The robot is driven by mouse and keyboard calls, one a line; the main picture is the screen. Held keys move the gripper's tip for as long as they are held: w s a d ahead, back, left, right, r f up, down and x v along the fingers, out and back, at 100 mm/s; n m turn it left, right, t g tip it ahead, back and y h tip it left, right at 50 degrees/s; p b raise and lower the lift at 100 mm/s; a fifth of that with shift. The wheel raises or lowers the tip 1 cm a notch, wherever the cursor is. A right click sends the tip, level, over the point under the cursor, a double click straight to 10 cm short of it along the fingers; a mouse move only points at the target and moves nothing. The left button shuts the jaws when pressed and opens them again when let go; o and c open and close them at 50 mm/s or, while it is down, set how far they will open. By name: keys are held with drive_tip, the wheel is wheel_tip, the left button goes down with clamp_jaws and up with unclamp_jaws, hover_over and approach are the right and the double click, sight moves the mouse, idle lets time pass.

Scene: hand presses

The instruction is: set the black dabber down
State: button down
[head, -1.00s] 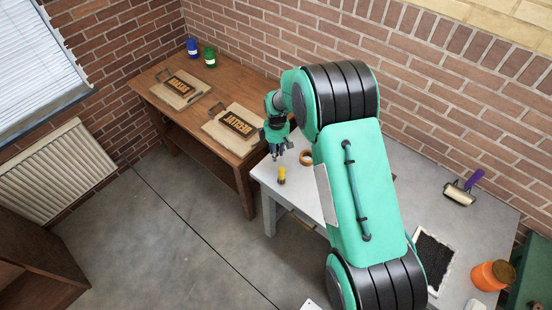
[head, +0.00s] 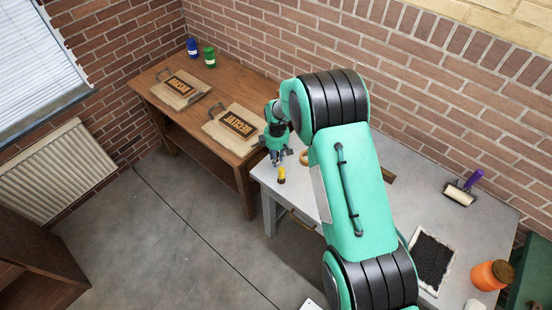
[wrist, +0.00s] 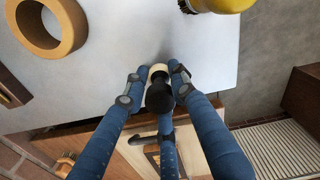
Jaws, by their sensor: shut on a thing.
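The black dabber (wrist: 158,94) has a dark rounded knob and a pale end. In the wrist view it sits between the blue fingers of my gripper (wrist: 159,76), which are shut on it. The grey-white table (wrist: 110,60) lies beyond it, and the dabber appears close to the table's edge. I cannot tell whether it touches the surface. In the head view my gripper (head: 276,158) is low over the table's left end, and the dabber cannot be made out there.
A yellow item with dark bristles (head: 282,175) stands close to my gripper. A tan ring (wrist: 46,22) lies on the table on the other side. A wooden bench (head: 190,115) with letter blocks stands behind left. A purple-handled roller (head: 461,194) and an orange jar (head: 488,276) are far right.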

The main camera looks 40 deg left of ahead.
drive_tip(key=shift+f, duration=0.1)
drive_tip(key=c, duration=1.4)
unclamp_jaws()
drive_tip(key=shift+c, duration=0.2)
drive_tip(key=shift+d+r, duration=0.1)
drive_tip(key=shift+r, duration=6)
drive_tip(key=shift+r, duration=0.1)
